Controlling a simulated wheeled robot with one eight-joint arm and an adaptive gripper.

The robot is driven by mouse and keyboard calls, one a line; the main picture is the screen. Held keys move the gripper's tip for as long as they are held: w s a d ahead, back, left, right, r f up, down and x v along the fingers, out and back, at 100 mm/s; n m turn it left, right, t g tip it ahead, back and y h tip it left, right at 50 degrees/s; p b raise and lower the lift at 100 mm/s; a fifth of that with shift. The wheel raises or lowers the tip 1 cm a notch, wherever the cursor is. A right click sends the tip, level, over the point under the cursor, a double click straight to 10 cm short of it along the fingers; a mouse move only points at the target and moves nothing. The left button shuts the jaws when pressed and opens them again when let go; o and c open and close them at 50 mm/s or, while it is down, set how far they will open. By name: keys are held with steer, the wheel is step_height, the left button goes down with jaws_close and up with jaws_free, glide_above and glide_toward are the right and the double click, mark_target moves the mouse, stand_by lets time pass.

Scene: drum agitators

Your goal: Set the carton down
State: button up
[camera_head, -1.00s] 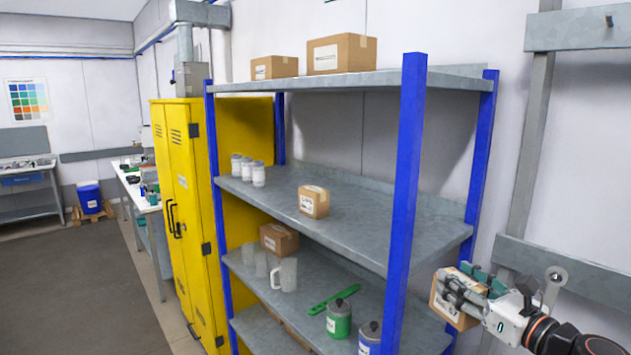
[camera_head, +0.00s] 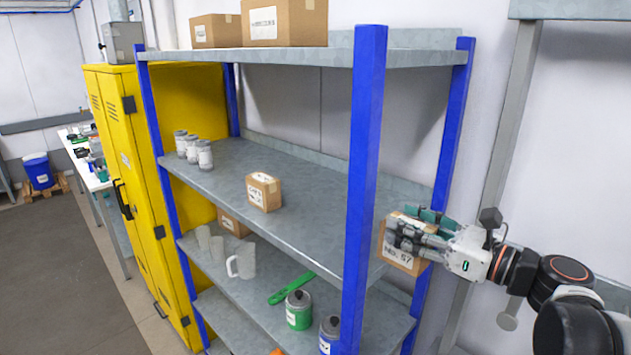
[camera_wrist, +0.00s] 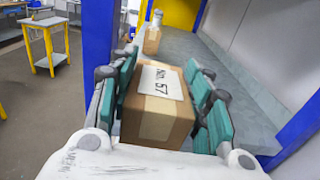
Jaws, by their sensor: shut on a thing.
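The carton is a small brown box with a white label, held in my gripper. In the head view the carton (camera_head: 400,262) is at the right, by the shelf rack's right end, seen just right of the front blue post. My gripper (camera_head: 418,232) is shut on it from the right. In the wrist view the carton (camera_wrist: 157,118) sits between the green finger pads (camera_wrist: 160,100), label up and reading "57". The grey middle shelf (camera_wrist: 205,62) stretches ahead beyond it. I cannot tell whether the carton touches the shelf.
Another small carton (camera_head: 263,191) stands on the middle shelf, with several white jars (camera_head: 195,150) farther left. The blue front post (camera_head: 363,190) is close left of my gripper. Between that carton and the post the shelf is bare. A green can (camera_head: 299,310) stands below.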

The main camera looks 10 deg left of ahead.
steer(key=f+x, duration=0.1)
steer(key=x, duration=0.4)
steer(key=f+p+x, duration=0.1)
steer(key=x, duration=0.5)
steer(key=f+p+x, duration=0.1)
steer(key=x, duration=0.5)
steer(key=shift+a+f, duration=0.15)
steer(key=shift+a, duration=0.05)
steer(key=shift+s, duration=0.2)
steer(key=shift+f, duration=0.15)
steer(key=o, duration=0.9)
